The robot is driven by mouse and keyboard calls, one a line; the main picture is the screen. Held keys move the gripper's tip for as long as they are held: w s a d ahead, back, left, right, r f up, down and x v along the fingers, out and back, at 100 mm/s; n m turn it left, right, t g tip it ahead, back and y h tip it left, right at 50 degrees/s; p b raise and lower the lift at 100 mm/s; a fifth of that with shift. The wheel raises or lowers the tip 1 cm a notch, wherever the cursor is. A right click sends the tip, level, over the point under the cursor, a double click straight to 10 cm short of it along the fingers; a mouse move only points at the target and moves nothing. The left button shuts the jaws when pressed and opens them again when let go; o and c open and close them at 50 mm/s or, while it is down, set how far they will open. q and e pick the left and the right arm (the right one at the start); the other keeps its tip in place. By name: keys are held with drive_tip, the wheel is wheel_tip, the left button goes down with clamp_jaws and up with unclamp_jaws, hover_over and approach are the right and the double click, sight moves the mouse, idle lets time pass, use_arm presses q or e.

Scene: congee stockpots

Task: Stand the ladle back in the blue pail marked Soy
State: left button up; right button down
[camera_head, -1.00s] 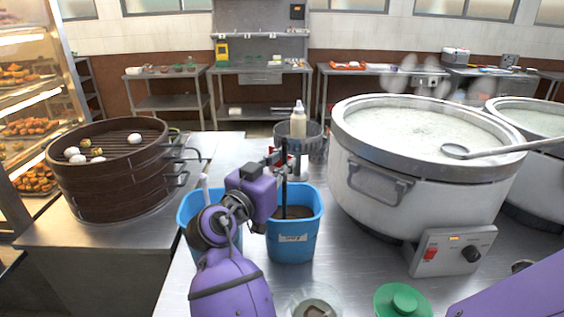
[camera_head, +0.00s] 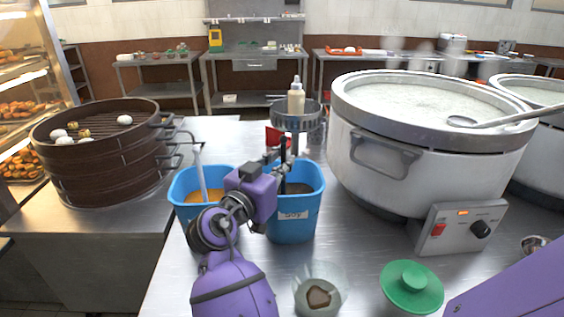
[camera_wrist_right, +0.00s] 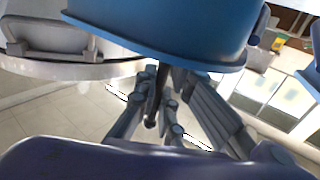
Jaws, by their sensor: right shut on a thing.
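The blue pail marked Soy (camera_head: 293,229) stands on the steel counter with dark contents. My right gripper (camera_head: 285,152) is above its rim, shut on the dark upright handle of the ladle (camera_head: 283,182). The handle runs down into the pail; the bowl is hidden. In the right wrist view the fingers (camera_wrist_right: 160,105) close around the dark handle (camera_wrist_right: 155,100), with the blue pail (camera_wrist_right: 170,25) filling the top. My left gripper is not in view.
A second blue pail (camera_head: 181,207) with orange contents and a pale handle stands left, partly behind my arm. A large stockpot (camera_head: 400,165) with another ladle (camera_head: 465,122) is right. A squeeze bottle (camera_head: 296,100) stands behind. A green lid (camera_head: 411,288) and glass bowl (camera_head: 320,292) lie in front.

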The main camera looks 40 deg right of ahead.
drive_tip(key=c, duration=1.8)
unclamp_jaws()
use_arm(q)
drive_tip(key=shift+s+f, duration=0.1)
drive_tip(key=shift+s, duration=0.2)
use_arm(e)
drive_tip(key=v, duration=1.2)
